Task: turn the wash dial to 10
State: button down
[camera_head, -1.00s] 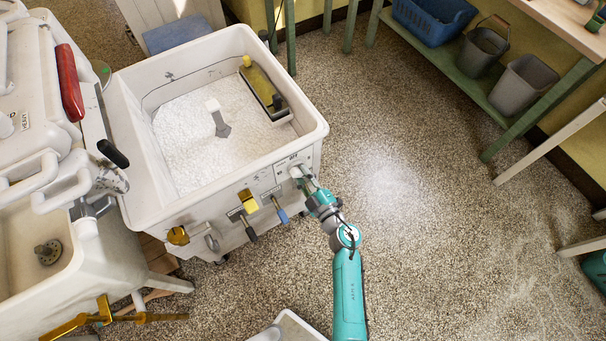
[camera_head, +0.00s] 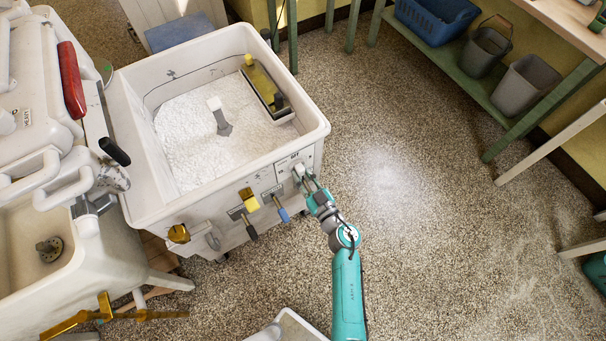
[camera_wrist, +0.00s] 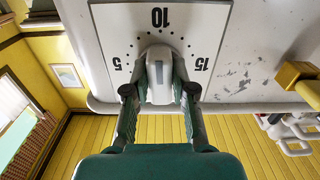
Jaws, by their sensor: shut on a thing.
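The wash dial (camera_wrist: 159,74) is a pale knob with a grey stripe, set on a white plate (camera_wrist: 121,22) marked 5, 10 and 15. In the wrist view its stripe lies roughly in line with the 10, but the top of the knob shows no clear pointer mark. My gripper (camera_wrist: 159,88) is shut on the dial, with one finger on each side of it. In the head view my gripper (camera_head: 308,184) meets the dial at the right end of the white washer's front (camera_head: 228,215). The fingers hide part of the knob's sides.
Brass fittings (camera_head: 249,199) and a blue-handled lever (camera_head: 283,214) stick out of the front, left of my gripper. The tub holds white suds (camera_head: 190,140). Open speckled floor (camera_head: 420,220) lies to the right, before a green shelf with buckets (camera_head: 525,85).

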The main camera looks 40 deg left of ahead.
jog(key=shift+m, duration=0.3)
jog(key=c, duration=1)
grip_release()
jog(key=shift+o, duration=0.2)
jog(key=v, duration=1.2)
